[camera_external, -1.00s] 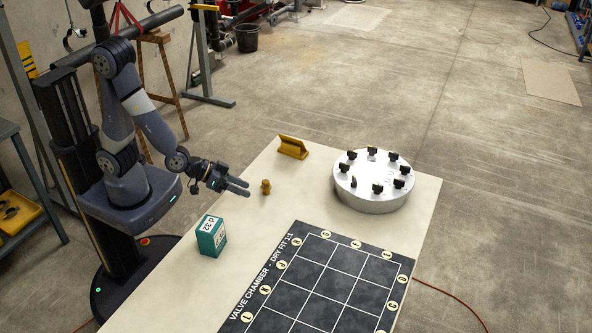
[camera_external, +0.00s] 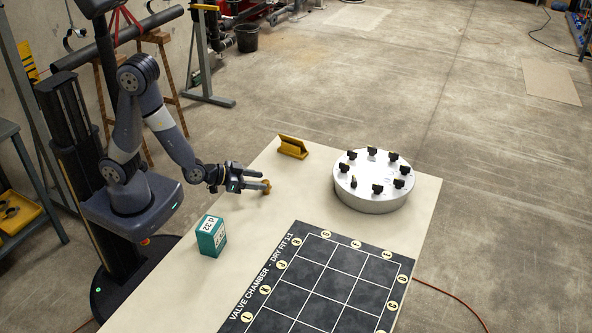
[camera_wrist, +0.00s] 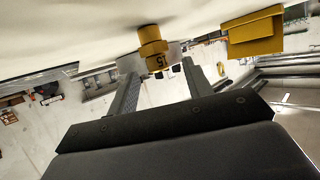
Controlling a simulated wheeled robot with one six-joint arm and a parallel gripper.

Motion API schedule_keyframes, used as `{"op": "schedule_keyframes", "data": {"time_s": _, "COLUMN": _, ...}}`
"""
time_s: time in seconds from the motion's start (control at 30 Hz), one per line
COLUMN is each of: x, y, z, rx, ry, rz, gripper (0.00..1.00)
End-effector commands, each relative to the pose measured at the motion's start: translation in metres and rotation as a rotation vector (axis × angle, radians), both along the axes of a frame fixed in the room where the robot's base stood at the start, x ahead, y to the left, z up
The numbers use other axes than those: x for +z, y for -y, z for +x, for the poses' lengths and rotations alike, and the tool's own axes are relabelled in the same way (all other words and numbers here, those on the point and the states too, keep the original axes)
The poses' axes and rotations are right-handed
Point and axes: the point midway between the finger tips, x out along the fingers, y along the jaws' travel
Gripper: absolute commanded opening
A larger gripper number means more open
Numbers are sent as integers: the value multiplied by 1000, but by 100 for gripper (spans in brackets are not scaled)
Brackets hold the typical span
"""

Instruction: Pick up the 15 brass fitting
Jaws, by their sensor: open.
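The brass fitting (camera_wrist: 153,47) carries the number 15 and stands on the pale table, between and just beyond my fingertips in the wrist view. In the external view the fitting (camera_external: 266,187) is partly hidden by my gripper (camera_external: 265,184), whose fingers reach to either side of it. In the wrist view my gripper (camera_wrist: 160,72) is open, with one finger on each side of the picture. I cannot tell whether a finger touches the fitting.
A yellow angled block (camera_external: 293,147) stands beyond the fitting. A green box (camera_external: 211,236) stands nearer the front. A round metal disc with black knobs (camera_external: 371,204) is to the right. A dark grid mat (camera_external: 318,277) lies on the table (camera_external: 185,289).

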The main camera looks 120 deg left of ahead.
Motion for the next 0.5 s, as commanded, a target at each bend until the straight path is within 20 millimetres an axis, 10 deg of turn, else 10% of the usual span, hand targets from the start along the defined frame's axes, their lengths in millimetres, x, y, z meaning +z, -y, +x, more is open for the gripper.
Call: {"op": "schedule_keyframes", "data": {"time_s": 0.5, "x": -14, "y": -20, "z": 24, "rx": -1, "ry": 0, "rz": 0, "gripper": 48}}
